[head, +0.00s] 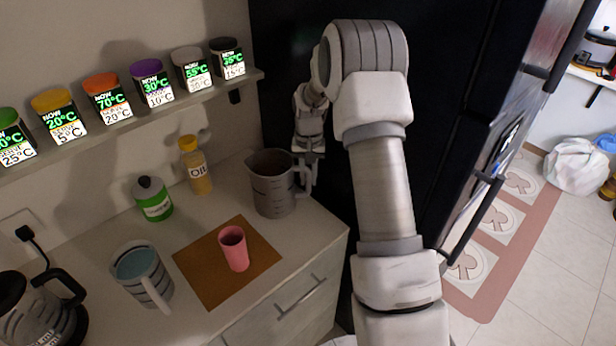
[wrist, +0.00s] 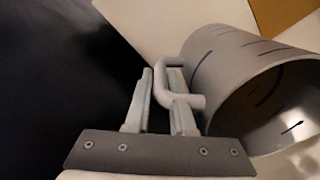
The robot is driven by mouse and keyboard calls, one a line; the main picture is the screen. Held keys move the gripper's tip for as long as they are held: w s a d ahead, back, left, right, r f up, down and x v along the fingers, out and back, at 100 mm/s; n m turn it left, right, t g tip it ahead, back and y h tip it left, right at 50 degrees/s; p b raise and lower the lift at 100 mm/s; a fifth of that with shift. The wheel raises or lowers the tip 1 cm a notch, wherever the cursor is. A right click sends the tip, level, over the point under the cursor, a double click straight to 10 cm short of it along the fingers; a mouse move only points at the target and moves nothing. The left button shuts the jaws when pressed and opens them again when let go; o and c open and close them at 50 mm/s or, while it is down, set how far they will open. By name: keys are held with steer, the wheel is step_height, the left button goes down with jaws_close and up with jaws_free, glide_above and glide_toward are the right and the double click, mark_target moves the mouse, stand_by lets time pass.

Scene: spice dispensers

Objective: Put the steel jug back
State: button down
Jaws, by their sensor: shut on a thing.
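The steel jug (head: 270,187) stands upright at the back right of the counter, close to the black fridge side. It is grey with dark measuring marks, and its handle faces right. My gripper (head: 308,165) is at the jug's right side, shut on the handle. In the wrist view the two fingers of my gripper (wrist: 161,98) are on either side of the jug's handle, and the jug (wrist: 225,65) lies to the right with its dark open mouth towards the camera. I cannot tell whether the jug's base touches the counter.
A pink cup (head: 234,250) stands on a brown mat (head: 200,265). A striped jug with bluish contents (head: 142,272), a green-labelled container (head: 152,200) and an oil bottle (head: 196,168) stand left. A shelf (head: 160,112) holds several spice dispensers. The black fridge (head: 440,90) is close on the right.

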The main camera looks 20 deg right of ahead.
steer(key=shift+w, duration=0.1)
steer(key=shift+f, duration=0.15)
steer(key=c, duration=0.8)
jaws_free()
steer(key=shift+o, duration=0.2)
